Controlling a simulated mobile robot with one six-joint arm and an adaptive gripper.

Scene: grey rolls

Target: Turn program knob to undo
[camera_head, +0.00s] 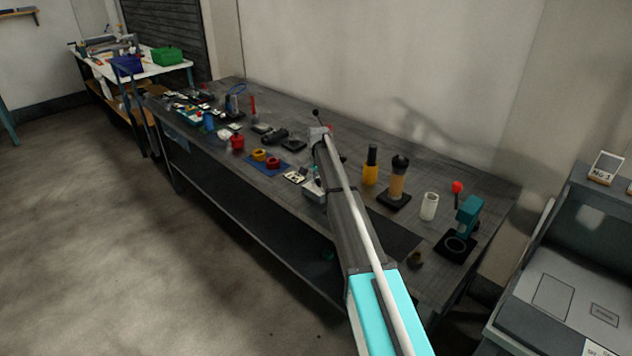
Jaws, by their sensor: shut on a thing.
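My arm reaches from the lower right up over the long dark workbench (400,240), and its far end is near the middle of the bench. My gripper is hidden behind my own arm links, so its jaws and what they touch do not show. The program knob cannot be made out. A small pale device (313,192) sits at the bench's front edge, partly covered by my arm; whether it carries the knob cannot be told.
Right of my arm stand a yellow-and-black bottle (370,168), a tan cylinder on a black base (397,183), a white cup (429,207) and a teal press with a red ball (466,220). Red cups (237,142) and yellow rings (259,155) lie left. Open floor lies front left.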

